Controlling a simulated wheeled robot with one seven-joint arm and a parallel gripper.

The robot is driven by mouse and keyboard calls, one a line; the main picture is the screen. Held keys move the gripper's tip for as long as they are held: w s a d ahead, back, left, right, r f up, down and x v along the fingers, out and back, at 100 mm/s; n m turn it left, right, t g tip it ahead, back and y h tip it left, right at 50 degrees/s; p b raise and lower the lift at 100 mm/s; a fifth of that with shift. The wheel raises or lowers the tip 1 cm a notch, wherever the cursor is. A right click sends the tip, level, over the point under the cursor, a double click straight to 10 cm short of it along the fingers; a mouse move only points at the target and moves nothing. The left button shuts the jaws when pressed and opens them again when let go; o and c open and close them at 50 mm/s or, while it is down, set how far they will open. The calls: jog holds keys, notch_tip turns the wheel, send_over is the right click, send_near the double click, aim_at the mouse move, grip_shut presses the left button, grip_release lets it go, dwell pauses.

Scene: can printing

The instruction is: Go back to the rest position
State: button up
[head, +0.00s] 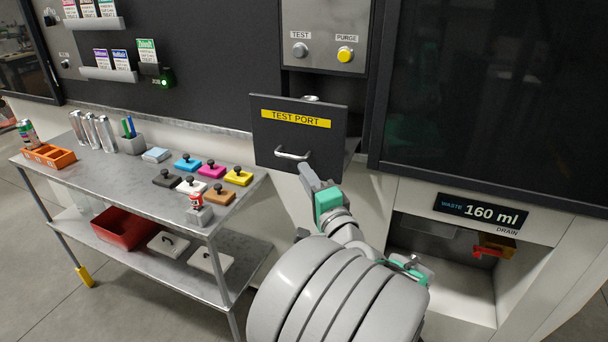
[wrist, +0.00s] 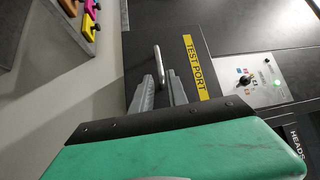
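The TEST PORT drawer (head: 325,140) has a dark front with a yellow label and stands out from the machine. A rounded metal top (head: 311,98) shows just above its front edge. My gripper (head: 306,170) is in front of the drawer, close to its handle (head: 292,154). In the wrist view my gripper (wrist: 163,78) has its two grey fingers apart, with the handle (wrist: 159,62) at the gap between their tips. Whether a finger touches the handle I cannot tell. Nothing is held.
A drain recess (head: 440,262) is at lower right. The TEST and PURGE panel (head: 323,40) is above the drawer.

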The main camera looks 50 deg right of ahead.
jog(key=w+a+f+n+g+y, duration=0.2)
jog(key=w+a+f+n+y, duration=0.15)
jog(key=a, duration=0.35)
jog(key=w+a+f+n+g+y, duration=0.25)
jog(key=a+f+n, duration=0.2)
jog(key=a, duration=0.25)
jog(key=w+a+f+n+g+y, duration=0.2)
jog(key=w+a+f+n+y, duration=0.15)
jog(key=a, duration=0.25)
jog(key=s+a+f+n+g+h, duration=0.2)
jog(key=s+a+f+n+g, duration=0.2)
jog(key=s+a+n+g, duration=0.4)
jog(key=s+a+n, duration=0.1)
jog(key=s+a, duration=0.3)
jog(key=s, duration=0.1)
jog(key=shift+s+n+p, duration=0.25)
jog(key=shift+n+p, duration=0.05)
jog(key=shift+n, duration=0.05)
